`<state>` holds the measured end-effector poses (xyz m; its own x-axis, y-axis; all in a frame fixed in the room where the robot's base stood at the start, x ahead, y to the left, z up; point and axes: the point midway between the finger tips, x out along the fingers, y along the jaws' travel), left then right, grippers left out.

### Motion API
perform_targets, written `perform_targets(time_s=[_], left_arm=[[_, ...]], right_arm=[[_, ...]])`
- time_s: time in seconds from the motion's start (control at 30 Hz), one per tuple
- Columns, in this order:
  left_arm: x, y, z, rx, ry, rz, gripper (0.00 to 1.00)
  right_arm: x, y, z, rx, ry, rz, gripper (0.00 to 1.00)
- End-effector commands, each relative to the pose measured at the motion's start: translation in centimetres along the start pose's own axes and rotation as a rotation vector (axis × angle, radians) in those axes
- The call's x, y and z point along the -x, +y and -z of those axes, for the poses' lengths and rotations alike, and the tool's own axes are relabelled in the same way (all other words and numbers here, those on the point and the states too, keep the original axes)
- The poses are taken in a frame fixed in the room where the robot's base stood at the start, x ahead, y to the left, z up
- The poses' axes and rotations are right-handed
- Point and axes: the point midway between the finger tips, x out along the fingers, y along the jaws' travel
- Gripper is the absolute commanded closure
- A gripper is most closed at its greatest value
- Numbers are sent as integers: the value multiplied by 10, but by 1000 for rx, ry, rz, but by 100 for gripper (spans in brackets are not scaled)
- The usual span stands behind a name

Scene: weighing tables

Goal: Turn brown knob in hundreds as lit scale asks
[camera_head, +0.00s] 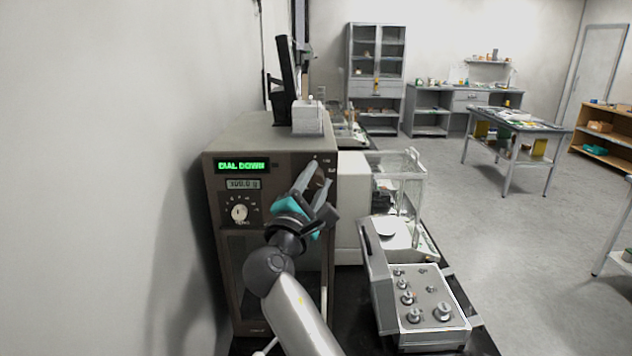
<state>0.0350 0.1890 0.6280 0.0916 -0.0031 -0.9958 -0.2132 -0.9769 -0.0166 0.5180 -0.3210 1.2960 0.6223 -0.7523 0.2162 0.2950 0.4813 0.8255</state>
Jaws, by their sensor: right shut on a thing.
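The brown scale cabinet (270,131) stands against the left wall. Its lit green display (241,166) reads "DIAL DOWN". A smaller grey readout (243,184) below it seems to show 300.0 g. A pale knob (239,212) with marks around it sits under the readout. My right gripper (315,179) is at the upper right of the cabinet's front, its fingers shut on the brown knob there. The knob is mostly hidden between the fingers, so its pointer cannot be read. My left gripper is not in view.
A glass-sided balance (398,180) stands right of the cabinet. A grey box with several knobs (423,304) is in front of it on the dark table. A white block (307,118) sits on the cabinet. The floor to the right is open.

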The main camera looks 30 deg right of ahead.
Motion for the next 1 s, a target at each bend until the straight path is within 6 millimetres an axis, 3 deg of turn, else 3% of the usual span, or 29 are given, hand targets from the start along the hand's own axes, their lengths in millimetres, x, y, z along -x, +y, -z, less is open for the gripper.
perform_targets(time_s=[0.33, 0.37, 0.6, 0.87, 1.0], left_arm=[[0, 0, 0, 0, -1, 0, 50], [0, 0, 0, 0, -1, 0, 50], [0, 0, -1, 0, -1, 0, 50], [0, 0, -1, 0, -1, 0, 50], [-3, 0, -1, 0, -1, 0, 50]], right_arm=[[0, -1, 1, -1, 3, 3, 100], [0, -1, 1, -1, 3, 3, 56], [0, 0, 1, -1, 2, 2, 29], [1, 0, 0, -1, 1, 1, 29], [12, -1, 1, -1, 3, 1, 29]])
